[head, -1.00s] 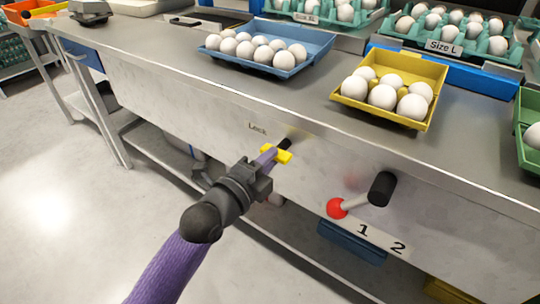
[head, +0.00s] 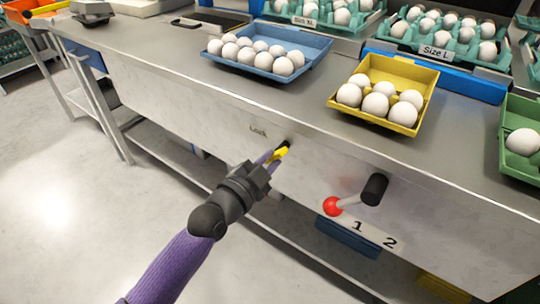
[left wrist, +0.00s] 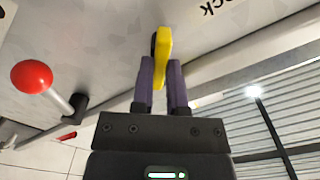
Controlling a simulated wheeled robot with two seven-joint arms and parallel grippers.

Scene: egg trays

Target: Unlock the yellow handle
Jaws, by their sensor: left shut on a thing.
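In the left wrist view the yellow handle (left wrist: 163,48) stands upright in the picture, between the two purple fingers. My left gripper (head: 270,159) is shut on it, and the gripper also shows in the left wrist view (left wrist: 161,75). The fingers hide part of the handle in the head view. My right gripper is in neither view.
A lever with a red knob (head: 332,206) stands right of the handle, above a "1 2" label (head: 374,235). A blue tray (head: 314,46) and a yellow tray (head: 406,128) of eggs rest on the tabletop. Open floor lies at the left.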

